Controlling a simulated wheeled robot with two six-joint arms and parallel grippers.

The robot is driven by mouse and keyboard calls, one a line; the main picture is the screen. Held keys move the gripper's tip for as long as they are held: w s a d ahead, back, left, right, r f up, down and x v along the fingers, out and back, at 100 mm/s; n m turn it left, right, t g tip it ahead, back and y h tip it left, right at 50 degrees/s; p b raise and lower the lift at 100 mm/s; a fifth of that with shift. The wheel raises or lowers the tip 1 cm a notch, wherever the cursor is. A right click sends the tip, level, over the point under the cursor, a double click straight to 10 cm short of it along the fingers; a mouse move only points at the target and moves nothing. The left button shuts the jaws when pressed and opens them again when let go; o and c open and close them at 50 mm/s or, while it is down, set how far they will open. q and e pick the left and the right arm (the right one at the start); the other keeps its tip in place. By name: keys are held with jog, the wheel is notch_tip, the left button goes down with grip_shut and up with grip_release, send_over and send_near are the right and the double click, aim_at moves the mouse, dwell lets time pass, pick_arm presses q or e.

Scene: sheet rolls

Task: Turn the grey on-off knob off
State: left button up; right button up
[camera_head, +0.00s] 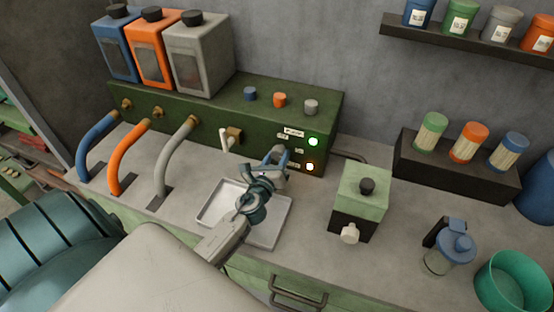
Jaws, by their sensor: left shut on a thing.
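The grey on-off knob is on the front panel of the green machine (225,108), beside small white labels, and is mostly hidden behind my left gripper. My left gripper (276,157) is at that panel, its fingers closed around the knob's place. A green lamp (313,141) glows to the right of the gripper, and an amber-white lamp (309,167) glows below it. The knob's angle cannot be told. My right gripper is not in view.
A pale tray (217,203) lies below my left arm. Blue, orange and grey hoses (172,155) curve down at the left. A small green-topped box (361,192) with a black knob stands to the right. Blue, orange and grey buttons (280,100) sit atop the machine.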

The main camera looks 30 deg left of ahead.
pick_arm(q)
jog(key=n+b, duration=0.2)
jog(key=n, duration=0.2)
jog(key=shift+f+n, duration=0.1)
jog(key=shift+n, duration=0.2)
jog(key=n+b, duration=0.1)
jog(key=n, duration=0.2)
jog(key=shift+n+b, duration=0.3)
jog(key=shift+n, duration=0.1)
jog(key=n+b, duration=0.1)
jog(key=n, duration=0.2)
jog(key=shift+b, duration=0.35)
jog(key=shift+n+b, duration=0.45)
jog(key=shift+n, duration=1.05)
jog(key=shift+r, duration=0.2)
jog(key=o, duration=1)
